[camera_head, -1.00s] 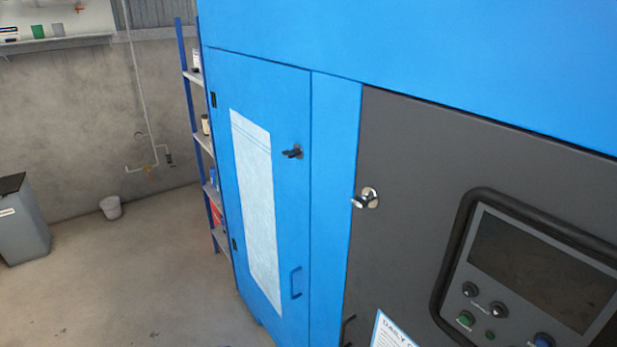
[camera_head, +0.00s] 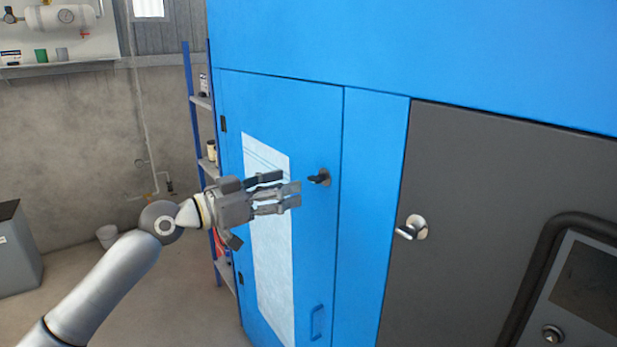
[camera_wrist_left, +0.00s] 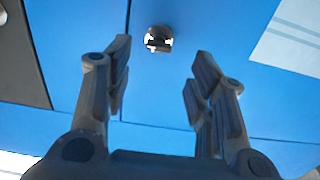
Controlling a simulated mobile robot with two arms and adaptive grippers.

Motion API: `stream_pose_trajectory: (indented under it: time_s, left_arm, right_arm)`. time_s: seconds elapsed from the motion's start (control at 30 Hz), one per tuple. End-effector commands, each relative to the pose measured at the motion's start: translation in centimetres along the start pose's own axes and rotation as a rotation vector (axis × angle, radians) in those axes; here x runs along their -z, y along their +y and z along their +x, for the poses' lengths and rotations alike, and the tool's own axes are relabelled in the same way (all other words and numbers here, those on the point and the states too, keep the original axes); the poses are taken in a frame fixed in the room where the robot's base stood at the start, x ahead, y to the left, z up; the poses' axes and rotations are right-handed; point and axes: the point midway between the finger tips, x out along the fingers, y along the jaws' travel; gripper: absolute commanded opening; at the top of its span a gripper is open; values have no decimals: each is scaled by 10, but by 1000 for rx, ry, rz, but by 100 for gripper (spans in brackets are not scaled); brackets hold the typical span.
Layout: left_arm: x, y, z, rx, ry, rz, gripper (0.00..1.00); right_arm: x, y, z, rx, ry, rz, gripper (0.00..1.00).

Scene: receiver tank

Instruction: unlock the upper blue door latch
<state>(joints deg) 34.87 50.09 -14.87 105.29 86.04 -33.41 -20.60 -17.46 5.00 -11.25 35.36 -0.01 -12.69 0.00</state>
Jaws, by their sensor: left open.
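The upper latch (camera_head: 319,177) is a small black handle on a metal plate, on the upper right part of the blue door (camera_head: 313,240). My left gripper (camera_head: 285,190) is open and empty, just left of the latch in the head view and apart from it. In the left wrist view the latch (camera_wrist_left: 158,38) is beyond and between the open fingertips (camera_wrist_left: 160,62), nothing held. My right gripper is not in view.
A dark grey panel with a silver knob latch (camera_head: 412,228) and a framed control screen (camera_head: 590,285) is to the right. A blue pull handle (camera_head: 318,322) is lower on the door. A shelf rack (camera_head: 190,120) stands behind the door's left side.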

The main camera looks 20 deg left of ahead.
Motion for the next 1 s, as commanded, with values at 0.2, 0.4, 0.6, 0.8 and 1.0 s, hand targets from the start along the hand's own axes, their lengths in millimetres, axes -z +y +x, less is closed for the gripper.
stream_pose_trajectory:
  time_s: [0.2,0.4,0.6,0.8,1.0]
  left_arm:
    - [4,1,42,-2,1,-2,51]
    - [2,0,64,1,1,-1,51]
    - [0,0,69,1,0,0,51]
    - [0,0,69,1,0,0,46]
    - [0,0,69,1,-1,0,20]
  right_arm:
    - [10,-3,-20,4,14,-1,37]
    - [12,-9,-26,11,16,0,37]
    - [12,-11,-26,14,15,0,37]
    - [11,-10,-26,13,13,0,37]
    - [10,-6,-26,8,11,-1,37]
